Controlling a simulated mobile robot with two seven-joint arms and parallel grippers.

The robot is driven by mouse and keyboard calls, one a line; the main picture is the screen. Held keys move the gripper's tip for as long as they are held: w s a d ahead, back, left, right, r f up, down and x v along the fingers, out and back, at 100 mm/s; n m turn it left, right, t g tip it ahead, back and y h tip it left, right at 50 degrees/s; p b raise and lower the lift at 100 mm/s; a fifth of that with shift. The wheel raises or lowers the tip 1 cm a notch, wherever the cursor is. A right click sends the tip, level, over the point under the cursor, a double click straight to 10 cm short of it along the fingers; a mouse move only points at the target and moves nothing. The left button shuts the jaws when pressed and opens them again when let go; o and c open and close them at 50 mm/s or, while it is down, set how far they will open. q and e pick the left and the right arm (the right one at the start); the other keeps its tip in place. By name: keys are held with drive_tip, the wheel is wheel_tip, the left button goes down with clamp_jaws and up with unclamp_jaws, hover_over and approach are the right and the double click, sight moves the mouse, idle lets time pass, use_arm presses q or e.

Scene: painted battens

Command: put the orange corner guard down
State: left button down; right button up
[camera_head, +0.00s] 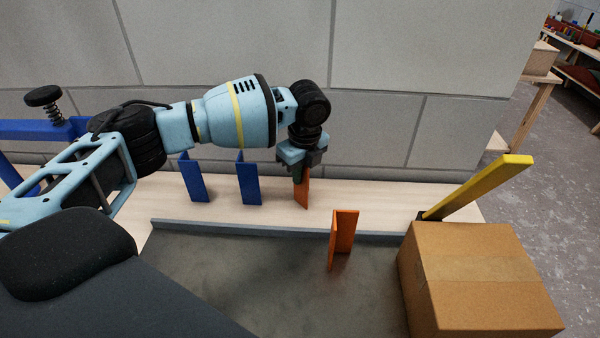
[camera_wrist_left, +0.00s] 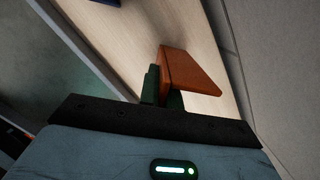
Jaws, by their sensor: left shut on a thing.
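My left gripper (camera_head: 300,172) is shut on an orange corner guard (camera_head: 303,190) at the back of the pale wooden bench, right of two blue corner guards. The held guard also shows in the left wrist view (camera_wrist_left: 188,72), with the dark green fingers of the left gripper (camera_wrist_left: 161,88) on it. It stands roughly upright; I cannot tell whether its lower end touches the wood. A second orange corner guard (camera_head: 342,238) stands free on the grey surface in front, to the right of the held one. My right gripper is not seen.
Two blue corner guards (camera_head: 194,178) (camera_head: 248,179) stand on the wooden strip (camera_head: 390,202) to the left. A cardboard box (camera_head: 475,280) and a tilted yellow batten (camera_head: 478,187) are at the right. A block wall (camera_head: 400,60) rises close behind. The grey mat (camera_head: 230,265) is mostly clear.

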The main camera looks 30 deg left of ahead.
use_arm(q)
drive_tip(key=shift+f, duration=0.15)
drive_tip(key=c, duration=1.6)
unclamp_jaws()
drive_tip(key=r, duration=0.4)
drive_tip(key=d+r, duration=0.1)
drive_tip(key=r, duration=0.7)
drive_tip(key=shift+s+d+r, duration=0.1)
drive_tip(key=shift+s+d, duration=0.1)
drive_tip(key=shift+s, duration=0.05)
